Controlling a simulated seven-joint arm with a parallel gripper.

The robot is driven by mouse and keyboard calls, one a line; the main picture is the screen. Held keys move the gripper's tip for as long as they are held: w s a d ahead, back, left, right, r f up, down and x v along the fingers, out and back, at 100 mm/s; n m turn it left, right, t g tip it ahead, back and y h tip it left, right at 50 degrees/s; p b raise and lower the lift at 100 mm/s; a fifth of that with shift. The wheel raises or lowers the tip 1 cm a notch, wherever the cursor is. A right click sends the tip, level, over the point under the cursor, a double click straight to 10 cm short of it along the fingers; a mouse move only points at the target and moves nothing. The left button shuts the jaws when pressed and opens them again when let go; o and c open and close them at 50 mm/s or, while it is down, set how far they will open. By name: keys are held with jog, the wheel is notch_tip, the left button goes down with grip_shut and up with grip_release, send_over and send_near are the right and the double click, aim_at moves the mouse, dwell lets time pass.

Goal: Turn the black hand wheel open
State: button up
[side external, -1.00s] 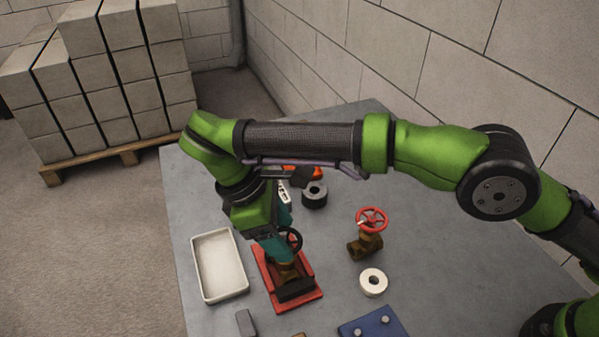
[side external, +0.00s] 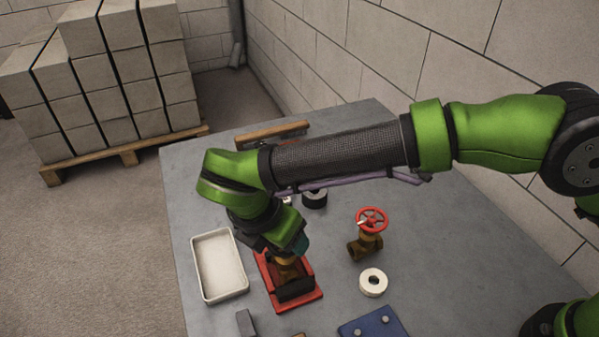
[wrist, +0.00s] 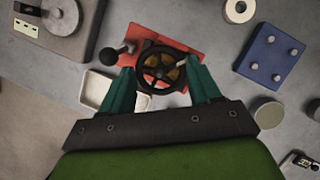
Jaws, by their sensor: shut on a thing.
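The black hand wheel (wrist: 166,52) sits on a brass valve (side external: 286,268) held in a red clamp base (side external: 314,295). In the wrist view, the teal fingers of my gripper (wrist: 160,70) stand on opposite sides of the wheel, shut on its rim. In the side view, my gripper (side external: 290,246) is directly over the valve and hides the wheel. The red base also shows in the wrist view (wrist: 192,28) under the wheel.
A white tray (side external: 197,270) lies left of the base. A second brass valve with a red wheel (side external: 372,220), a white ring (side external: 373,283) and a blue block (side external: 371,326) are to the right.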

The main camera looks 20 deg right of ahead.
jog(key=n+t+y, duration=0.1)
jog(key=n, duration=0.2)
jog(key=shift+s+d+n, duration=0.1)
jog(key=shift+d+n, duration=0.05)
jog(key=shift+n, duration=0.15)
jog(key=shift+s+d+f+n+t+y, duration=0.1)
jog(key=shift+n+t+y, duration=0.35)
jog(key=shift+n, duration=1.45)
jog(key=shift+y, duration=0.25)
jog(key=o, duration=1.1)
jog(key=shift+c, duration=0.2)
jog(key=v, duration=1.7)
